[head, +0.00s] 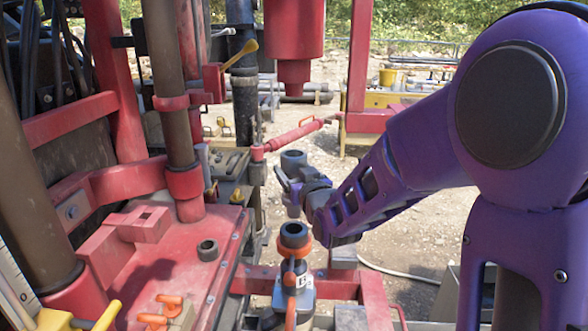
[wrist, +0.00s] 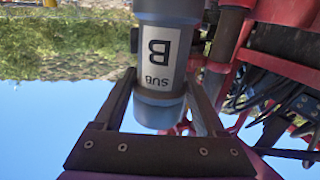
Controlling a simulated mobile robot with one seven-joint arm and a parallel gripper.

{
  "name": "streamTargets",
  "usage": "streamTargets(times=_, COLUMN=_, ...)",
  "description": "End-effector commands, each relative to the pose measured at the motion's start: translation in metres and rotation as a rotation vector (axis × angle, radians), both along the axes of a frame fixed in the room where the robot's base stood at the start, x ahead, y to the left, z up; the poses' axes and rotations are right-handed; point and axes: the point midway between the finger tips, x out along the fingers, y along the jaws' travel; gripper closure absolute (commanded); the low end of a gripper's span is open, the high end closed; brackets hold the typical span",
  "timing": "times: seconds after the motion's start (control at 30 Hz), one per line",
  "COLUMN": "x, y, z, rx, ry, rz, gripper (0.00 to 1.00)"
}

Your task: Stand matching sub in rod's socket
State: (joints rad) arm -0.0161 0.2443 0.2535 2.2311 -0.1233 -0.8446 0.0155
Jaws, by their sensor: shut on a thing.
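My gripper (head: 294,186) is shut on a blue-grey cylindrical sub (head: 293,160). In the wrist view the gripper (wrist: 172,95) has one finger on each side of the sub (wrist: 158,112), whose white label reads "SUB B". That view is upside down, with the sky at the bottom, so the sub is upright. In the head view, an upright piece with an orange-rimmed dark socket (head: 294,234) stands below the held sub in the picture. A white tag marked "B" (head: 292,281) is on it. The sub appears above the socket and apart from it.
A red deck (head: 165,262) at left carries a loose dark ring (head: 208,250) and an orange-handled item (head: 166,312). Brown vertical pipes and red frames rise at left. A red cylinder (head: 293,45) hangs at the top. Open gravel lies behind.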

Motion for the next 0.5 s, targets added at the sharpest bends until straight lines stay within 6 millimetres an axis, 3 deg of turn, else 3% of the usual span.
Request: streamTargets(times=0.5, x=0.001, y=0.000, z=-0.018, rx=0.003, ry=-0.010, rz=0.000, gripper=1.00)
